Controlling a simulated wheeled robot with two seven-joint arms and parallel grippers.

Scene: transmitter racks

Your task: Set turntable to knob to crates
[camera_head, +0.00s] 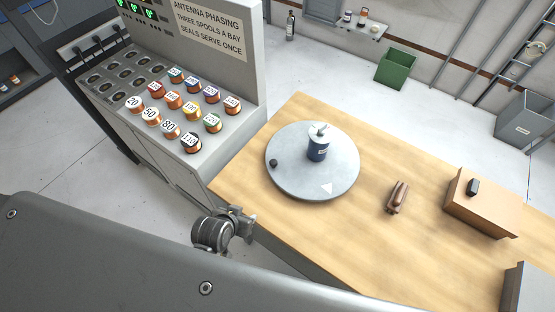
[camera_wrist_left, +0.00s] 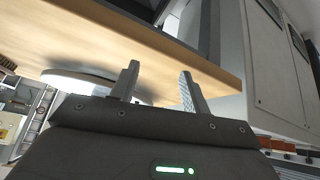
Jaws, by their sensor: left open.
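A round grey turntable (camera_head: 300,180) lies on the wooden table. A small dark knob (camera_head: 273,163) stands near its left rim, and a white triangle mark (camera_head: 327,188) is near its front right. A dark blue can with a white top (camera_head: 318,148) stands upright on the turntable. My left gripper (camera_head: 248,222) is off the table's left front edge, apart from the turntable. In the left wrist view its two fingers (camera_wrist_left: 157,88) are spread and empty, with the turntable's edge (camera_wrist_left: 75,80) beyond them. My right gripper does not show.
A rack of numbered spools (camera_head: 175,110) stands left of the table. A brown wooden object (camera_head: 397,197) and a cardboard box (camera_head: 482,208) sit on the table to the right. A green crate (camera_head: 396,70) and a grey crate (camera_head: 525,118) are on the floor behind.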

